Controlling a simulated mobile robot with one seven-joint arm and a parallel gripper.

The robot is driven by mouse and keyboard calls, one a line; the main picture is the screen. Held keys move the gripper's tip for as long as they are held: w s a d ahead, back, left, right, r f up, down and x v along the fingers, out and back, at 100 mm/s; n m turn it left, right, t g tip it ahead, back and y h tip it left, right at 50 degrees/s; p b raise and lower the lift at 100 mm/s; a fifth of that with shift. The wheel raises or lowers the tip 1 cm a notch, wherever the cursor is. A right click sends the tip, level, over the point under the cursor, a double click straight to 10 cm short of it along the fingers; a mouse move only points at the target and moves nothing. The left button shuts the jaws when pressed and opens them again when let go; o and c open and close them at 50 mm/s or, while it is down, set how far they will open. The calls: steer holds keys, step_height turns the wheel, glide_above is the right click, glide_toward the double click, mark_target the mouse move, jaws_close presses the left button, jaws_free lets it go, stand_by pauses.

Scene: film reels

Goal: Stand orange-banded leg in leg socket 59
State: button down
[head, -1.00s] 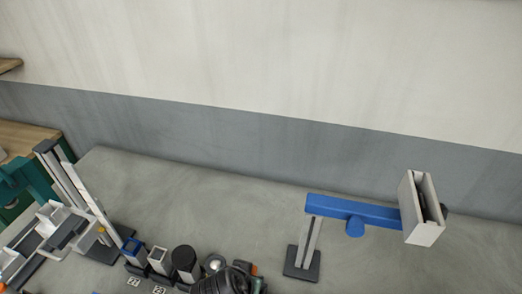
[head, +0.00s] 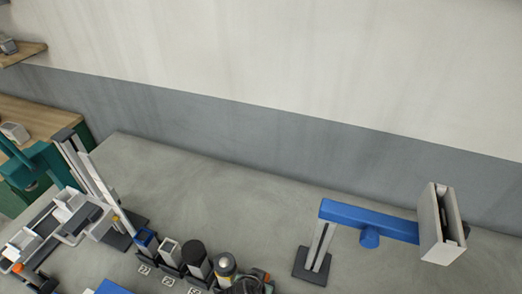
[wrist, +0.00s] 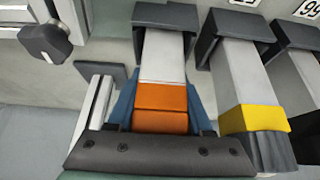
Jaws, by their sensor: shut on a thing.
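The orange-banded leg (wrist: 162,108), a pale bar with an orange band, is in the middle of the wrist view. My gripper (wrist: 160,92) is shut on it, with a blue finger on each side of the orange band. The leg's far end meets a dark square holder (wrist: 165,17); I cannot tell how deep it sits in it. No number for that holder is readable, so I cannot tell which socket is 59. In the head view the orange-banded leg is not clearly distinguishable.
A yellow-banded leg (wrist: 253,118) stands close on the right in its own dark holder. The head view shows a row of holders with a blue-topped leg (head: 145,240) and a black one (head: 193,252). A blue-armed stand (head: 368,222) is at right. Bare bench lies between.

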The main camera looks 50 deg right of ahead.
steer(key=shift+f, duration=0.15)
steer(key=shift+c, duration=1.5)
jaws_free()
